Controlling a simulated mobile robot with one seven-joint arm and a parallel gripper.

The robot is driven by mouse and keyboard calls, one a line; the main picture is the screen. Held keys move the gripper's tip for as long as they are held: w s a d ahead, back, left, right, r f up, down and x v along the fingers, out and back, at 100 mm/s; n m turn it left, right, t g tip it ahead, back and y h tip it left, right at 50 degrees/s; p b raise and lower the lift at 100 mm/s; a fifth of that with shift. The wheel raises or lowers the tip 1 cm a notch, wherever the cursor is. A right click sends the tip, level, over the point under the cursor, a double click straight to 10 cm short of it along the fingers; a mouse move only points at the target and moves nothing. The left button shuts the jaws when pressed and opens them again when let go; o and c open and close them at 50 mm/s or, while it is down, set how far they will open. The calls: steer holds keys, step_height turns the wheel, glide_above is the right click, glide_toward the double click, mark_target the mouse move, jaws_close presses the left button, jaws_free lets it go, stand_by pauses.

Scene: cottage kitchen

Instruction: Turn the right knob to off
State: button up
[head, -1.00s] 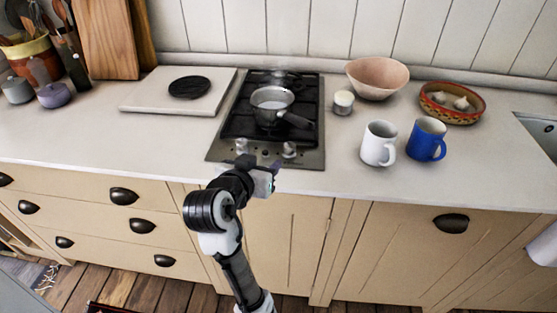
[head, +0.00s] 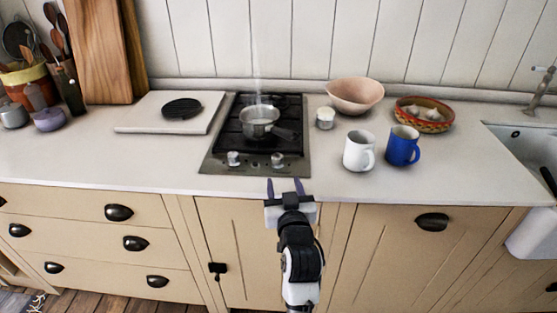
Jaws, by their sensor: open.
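The right knob (head: 277,160) is a light metal knob at the right of the hob's front strip. The left knob (head: 233,158) sits at the strip's left. Which way the right knob is turned is too small to tell. My gripper (head: 285,187) is open and empty, its two dark fingers pointing towards the hob. It is just in front of the counter edge, a little nearer than the right knob and apart from it. The black gas hob (head: 214,163) carries a steel saucepan (head: 258,122) with steam rising above it.
A white mug (head: 357,151) and a blue mug (head: 402,146) stand right of the hob, with a small lidded jar (head: 325,118) behind them. A pale board (head: 150,115) lies left. The counter front beside the hob is clear.

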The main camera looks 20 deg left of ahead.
mark_target(278, 160)
steer(key=p+x, duration=0.2)
steer(key=x, duration=0.7)
steer(key=shift+w+a+r, duration=0.1)
steer(key=shift+w+a, duration=0.05)
steer(key=shift+w, duration=0.25)
steer(key=c, duration=1)
